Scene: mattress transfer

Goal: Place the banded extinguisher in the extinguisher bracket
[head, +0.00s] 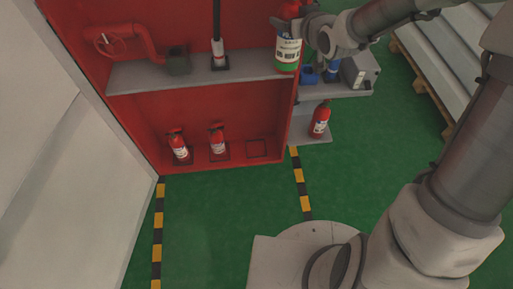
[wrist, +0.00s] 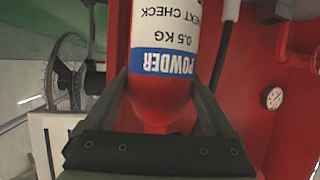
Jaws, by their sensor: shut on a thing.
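The banded extinguisher (head: 287,52) is red with a white label and a green band low on its body, upright beside the cabinet's right wall in the head view. In the wrist view the extinguisher (wrist: 163,35) shows an upside-down label with a blue "POWDER" strip. My gripper (head: 306,22) is shut on its upper part; the fingers (wrist: 160,88) lie on both sides of it. I cannot tell whether its base touches the shelf. I cannot pick out a bracket for certain; an empty outlined square (head: 257,149) lies on the cabinet's lower floor.
The red cabinet (head: 190,105) has a grey shelf (head: 135,76) with a red pipe (head: 125,38) and a dark pole (head: 217,25). Two small extinguishers (head: 179,148) (head: 217,141) stand below. Another (head: 319,120) stands outside right. A pallet (head: 428,85) lies right; green floor ahead is clear.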

